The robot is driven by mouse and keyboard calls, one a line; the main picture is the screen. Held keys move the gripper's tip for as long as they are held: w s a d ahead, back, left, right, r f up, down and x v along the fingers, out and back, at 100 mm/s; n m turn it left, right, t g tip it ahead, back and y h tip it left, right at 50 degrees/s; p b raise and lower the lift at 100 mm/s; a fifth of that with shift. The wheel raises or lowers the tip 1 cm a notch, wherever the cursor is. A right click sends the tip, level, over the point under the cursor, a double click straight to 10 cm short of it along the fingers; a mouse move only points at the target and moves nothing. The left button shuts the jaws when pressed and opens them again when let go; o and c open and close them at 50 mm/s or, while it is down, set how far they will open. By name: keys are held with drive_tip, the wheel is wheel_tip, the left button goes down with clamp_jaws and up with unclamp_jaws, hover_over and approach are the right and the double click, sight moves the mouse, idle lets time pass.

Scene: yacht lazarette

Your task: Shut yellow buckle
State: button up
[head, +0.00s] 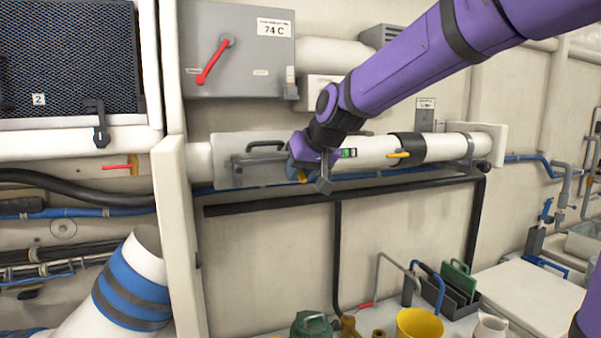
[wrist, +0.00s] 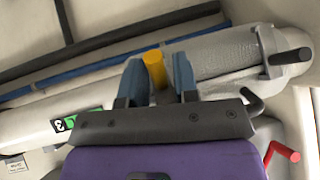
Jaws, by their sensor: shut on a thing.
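The yellow buckle (wrist: 153,66) shows in the wrist view as a short yellow bar between the two blue fingers of my gripper (wrist: 157,63). My gripper is shut on it. In the head view my gripper (head: 302,174) is at the pale horizontal pipe, near the right end of its grey jacket (head: 228,170). A small bit of yellow (head: 303,180) shows beside the fingers there. The rest of the buckle is hidden by my gripper.
A second yellow handle (head: 399,155) sits by a black band (head: 410,147) farther right on the pipe. A black rail (head: 250,208) runs below. A grey box with a red lever (head: 212,64) hangs above. A yellow bucket (head: 419,326) stands below.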

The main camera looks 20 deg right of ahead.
drive_tip(key=shift+w+r+g, duration=0.2)
drive_tip(key=shift+g, duration=0.35)
drive_tip(key=shift+w+r+g, duration=0.15)
drive_tip(key=shift+g, duration=0.4)
drive_tip(key=o, duration=0.6)
drive_tip(key=shift+o, duration=0.2)
drive_tip(key=v, duration=1)
drive_tip(key=shift+r, duration=0.4)
drive_tip(key=shift+s, duration=0.2)
